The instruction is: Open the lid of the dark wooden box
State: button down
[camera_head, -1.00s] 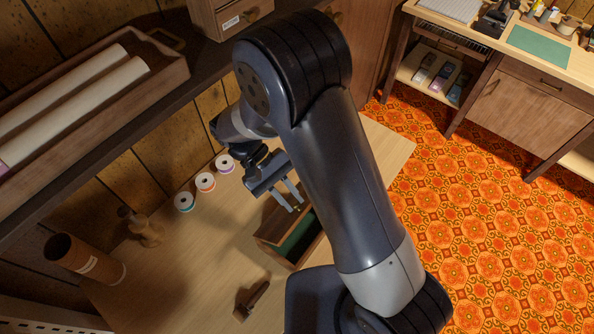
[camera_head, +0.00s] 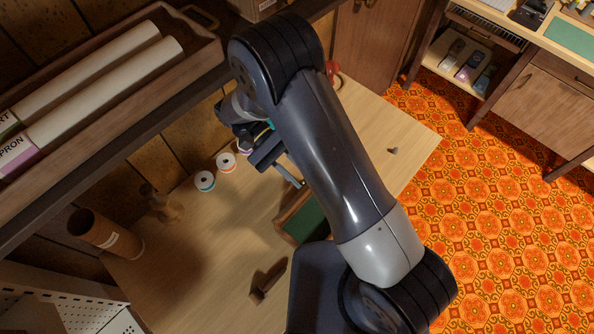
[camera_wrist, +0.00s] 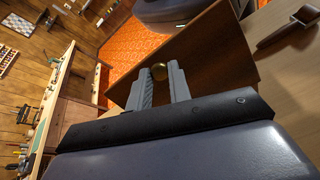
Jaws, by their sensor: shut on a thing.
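The dark wooden box (camera_head: 287,214) stands on the table, partly behind my arm in the head view. Its green inside shows, so the lid is at least partly raised. In the wrist view the lid is a dark brown panel (camera_wrist: 215,58) with a round brass knob (camera_wrist: 159,71). My gripper (camera_wrist: 160,80) is shut on this knob, one finger on each side. In the head view my gripper (camera_head: 294,178) is just above the box, with the knob and most of the lid hidden behind my arm.
Thread spools (camera_head: 205,181) stand left of the gripper; one is partly hidden by it. A wooden tool (camera_head: 268,280) lies in front of the box. A small dark object (camera_head: 393,150) sits on clear table at the right.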

jog(key=c, duration=1.3)
grip_release()
